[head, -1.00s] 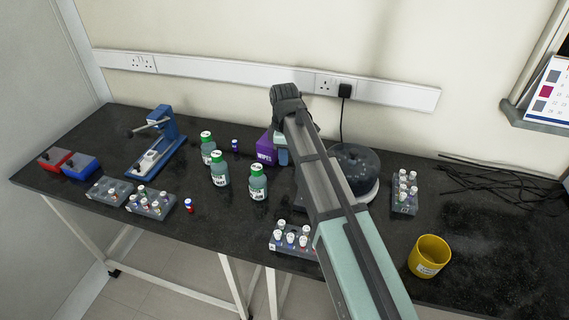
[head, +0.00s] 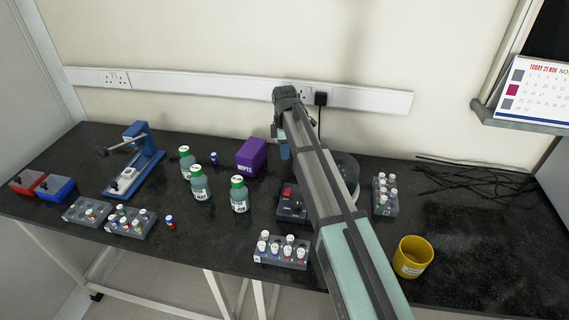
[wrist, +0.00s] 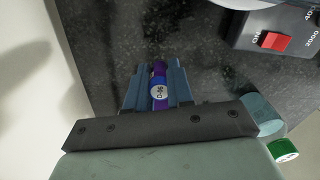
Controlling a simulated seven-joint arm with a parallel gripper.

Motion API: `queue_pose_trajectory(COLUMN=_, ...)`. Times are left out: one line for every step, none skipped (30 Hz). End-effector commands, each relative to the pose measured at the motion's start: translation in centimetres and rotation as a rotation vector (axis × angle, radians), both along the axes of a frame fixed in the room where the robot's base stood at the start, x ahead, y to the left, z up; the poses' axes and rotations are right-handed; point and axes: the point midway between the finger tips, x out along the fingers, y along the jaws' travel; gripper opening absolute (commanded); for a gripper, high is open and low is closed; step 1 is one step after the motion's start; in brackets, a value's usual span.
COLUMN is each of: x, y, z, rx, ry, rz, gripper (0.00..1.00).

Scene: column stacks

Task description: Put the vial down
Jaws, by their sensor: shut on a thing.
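The vial (wrist: 159,92) shows in the wrist view between the two blue fingers of my gripper (wrist: 157,86). It is purple-blue with a white, marked round face toward the camera. My gripper is shut on it, over the dark bench top (wrist: 110,70). In the head view my gripper (head: 284,152) points down at the back of the bench, just right of the purple wipes box (head: 251,157). The vial cannot be made out in the head view. The gap between it and the bench cannot be told.
A machine with a red switch (head: 288,192) stands right of and in front of my gripper, partly behind my arm. Green-capped bottles (head: 240,195) stand to the left. Vial racks (head: 281,252) (head: 385,195) and a yellow cup (head: 412,257) lie around. Bench between bottles and machine is clear.

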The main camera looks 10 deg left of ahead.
Motion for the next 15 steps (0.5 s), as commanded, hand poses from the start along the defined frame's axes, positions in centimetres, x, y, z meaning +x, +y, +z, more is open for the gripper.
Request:
queue_pose_trajectory(x=-0.1, y=0.0, z=-0.9, rx=-0.001, ry=0.002, rz=0.000, gripper=0.00)
queue_pose_trajectory(x=-0.1, y=0.0, z=-1.2, rx=-0.001, ry=0.002, rz=0.000, gripper=0.00)
queue_pose_trajectory(x=-0.1, y=0.0, z=-1.5, rx=0.000, ry=0.001, rz=0.000, gripper=0.00)
queue_pose_trajectory(x=0.0, y=0.0, z=-1.8, rx=0.000, ry=0.000, rz=0.000, gripper=0.00)
queue_pose_trajectory(x=0.0, y=0.0, z=-1.9, rx=0.000, ry=0.000, rz=-0.001, gripper=0.00)
queue_pose_trajectory(x=0.0, y=0.0, z=-2.2, rx=0.000, ry=0.000, rz=-0.001, gripper=0.00)
queue_pose_trajectory(x=0.0, y=0.0, z=-2.4, rx=0.000, ry=0.000, rz=-0.001, gripper=0.00)
queue_pose_trajectory(x=-0.1, y=0.0, z=-2.6, rx=-0.001, ry=0.001, rz=-0.001, gripper=0.00)
queue_pose_trajectory(x=-0.1, y=0.0, z=-3.0, rx=-0.001, ry=0.001, rz=-0.001, gripper=0.00)
queue_pose_trajectory(x=-0.1, y=0.0, z=-3.4, rx=-0.001, ry=0.001, rz=-0.001, gripper=0.00)
queue_pose_trajectory(x=-0.1, y=0.0, z=-3.7, rx=-0.001, ry=0.001, rz=-0.001, gripper=0.00)
queue_pose_trajectory(x=-0.1, y=0.0, z=-4.3, rx=-0.001, ry=0.001, rz=-0.001, gripper=0.00)
queue_pose_trajectory(x=-0.1, y=0.0, z=-4.7, rx=-0.001, ry=0.001, rz=-0.001, gripper=0.00)
queue_pose_trajectory(x=-0.1, y=0.0, z=-5.0, rx=-0.001, ry=0.001, rz=-0.001, gripper=0.00)
queue_pose_trajectory(x=-0.1, y=0.0, z=-5.4, rx=-0.001, ry=0.001, rz=-0.001, gripper=0.00)
